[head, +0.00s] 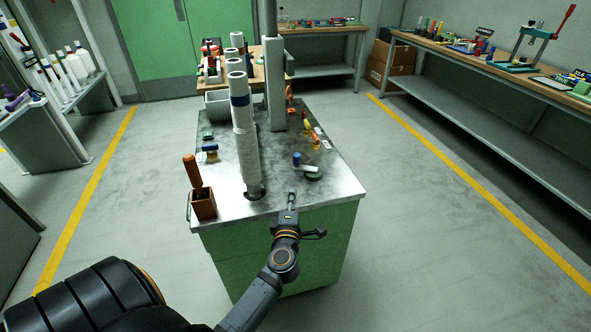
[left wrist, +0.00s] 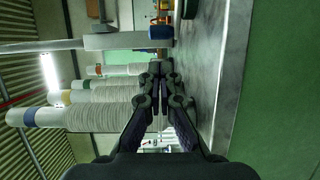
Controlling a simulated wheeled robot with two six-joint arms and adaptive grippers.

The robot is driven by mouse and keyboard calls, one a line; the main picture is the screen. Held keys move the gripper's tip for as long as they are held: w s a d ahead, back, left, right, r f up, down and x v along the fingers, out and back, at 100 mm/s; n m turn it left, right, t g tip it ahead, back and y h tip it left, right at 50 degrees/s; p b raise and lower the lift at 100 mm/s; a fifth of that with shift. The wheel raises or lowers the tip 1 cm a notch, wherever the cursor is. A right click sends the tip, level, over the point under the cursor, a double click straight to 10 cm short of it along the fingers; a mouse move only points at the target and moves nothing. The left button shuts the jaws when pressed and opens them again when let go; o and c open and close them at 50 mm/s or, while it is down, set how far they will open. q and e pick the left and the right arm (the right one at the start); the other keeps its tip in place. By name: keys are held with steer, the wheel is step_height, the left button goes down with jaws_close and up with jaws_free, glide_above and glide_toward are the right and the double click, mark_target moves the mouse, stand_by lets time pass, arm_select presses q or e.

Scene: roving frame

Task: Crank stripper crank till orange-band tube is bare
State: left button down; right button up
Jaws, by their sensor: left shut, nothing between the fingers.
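Several upright tubes wound with white cord stand in a row on a metal-topped green cabinet (head: 225,209). The nearest tube (head: 246,150) has a blue band; it lies sideways in the left wrist view (left wrist: 95,119). A tube farther along shows what looks like an orange band (left wrist: 97,70). Its lower part is hidden. A crank with a blue knob (head: 297,159) and a grey arm stands at the near right of the top. Cranks with orange and yellow knobs (head: 306,124) stand farther back. My left gripper (head: 291,194) is shut and empty over the cabinet's front edge, apart from the blue-knobbed crank.
A wooden box holding an orange-handled tool (head: 190,172) stands at the front left corner. A grey post (head: 274,85) rises beside the tubes. Workbenches line the right wall (head: 480,63) and the back. Open floor lies on both sides of the cabinet.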

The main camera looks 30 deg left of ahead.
mark_target(296, 162)
arm_select(q)
steer(key=b+x, duration=0.1)
steer(key=x, duration=1.2)
steer(key=shift+w, duration=0.15)
steer(key=shift+w+a, duration=0.2)
steer(key=shift+r, duration=0.1)
